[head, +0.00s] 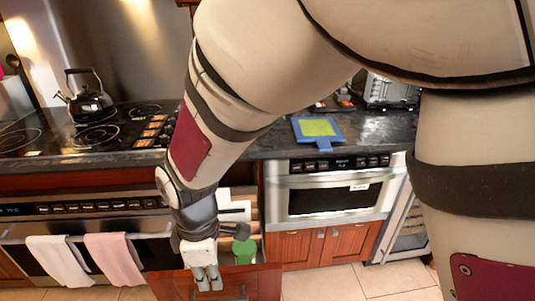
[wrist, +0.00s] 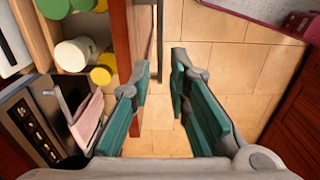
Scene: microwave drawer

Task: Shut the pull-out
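The pull-out is a reddish-brown wooden drawer that stands open below the counter, between the oven and the microwave. In the head view its front (head: 265,282) shows low, partly behind my gripper (head: 208,284). In the wrist view the drawer front (wrist: 122,40) runs up the picture, with a thin bar, seemingly its handle (wrist: 152,45), along its outer side.
The drawer holds green, yellow and white containers (wrist: 75,52). The oven with hanging white (head: 62,262) and pink towels (head: 115,258) is to the left. The microwave (head: 328,190) is to the right. Tiled floor (wrist: 222,50) in front is clear.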

